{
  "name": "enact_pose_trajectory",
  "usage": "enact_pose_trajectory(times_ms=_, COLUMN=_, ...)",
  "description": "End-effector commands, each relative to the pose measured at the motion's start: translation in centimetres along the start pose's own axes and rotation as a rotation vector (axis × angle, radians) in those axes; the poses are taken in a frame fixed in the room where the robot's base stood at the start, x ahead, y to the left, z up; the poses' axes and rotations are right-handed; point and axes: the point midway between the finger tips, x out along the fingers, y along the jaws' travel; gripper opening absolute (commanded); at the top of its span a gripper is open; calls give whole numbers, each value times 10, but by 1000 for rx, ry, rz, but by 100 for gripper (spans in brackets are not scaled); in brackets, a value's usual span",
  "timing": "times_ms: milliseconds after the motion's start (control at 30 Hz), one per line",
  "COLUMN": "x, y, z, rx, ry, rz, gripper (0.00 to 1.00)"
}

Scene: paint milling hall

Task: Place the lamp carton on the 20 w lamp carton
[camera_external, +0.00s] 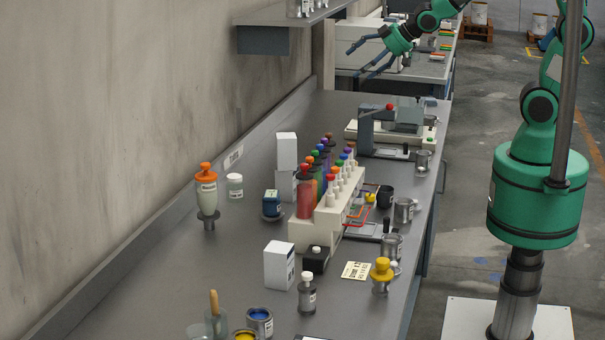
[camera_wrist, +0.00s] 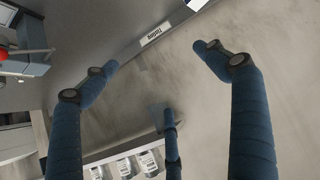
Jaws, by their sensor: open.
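Several plain white cartons stand on the grey bench in the external view. One upright carton (camera_external: 287,151) appears to stand directly on a lower white carton (camera_external: 284,187), which is partly hidden behind the bottle rack. Another white carton (camera_external: 278,265) stands upright alone nearer the camera, with dark print on its right side. No wattage is legible, so I cannot tell which is the 20 W one.
A cream rack (camera_external: 317,236) with several coloured bottles stands beside the stacked cartons. An orange-capped bottle (camera_external: 206,193) and white jar (camera_external: 235,186) stand left. A wall shelf (camera_external: 263,40) overhangs the far end.

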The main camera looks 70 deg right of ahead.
Motion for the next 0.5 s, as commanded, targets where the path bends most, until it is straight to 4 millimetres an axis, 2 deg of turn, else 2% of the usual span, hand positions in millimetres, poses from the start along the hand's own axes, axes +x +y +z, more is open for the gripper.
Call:
enact_pose_trajectory(times_ms=33, x=-26, y=3, z=0, rx=13, ry=-19, rz=12, gripper=86)
enact_pose_trajectory(times_ms=167, x=-85, y=6, z=16, rx=49, ry=-95, rz=29, gripper=86)
enact_pose_trajectory(times_ms=400, x=-191, y=-7, z=66, rx=113, ry=-235, rz=9, gripper=86)
enact_pose_trajectory(times_ms=500, x=-227, y=-16, z=88, rx=131, ry=-286, rz=-13, gripper=86)
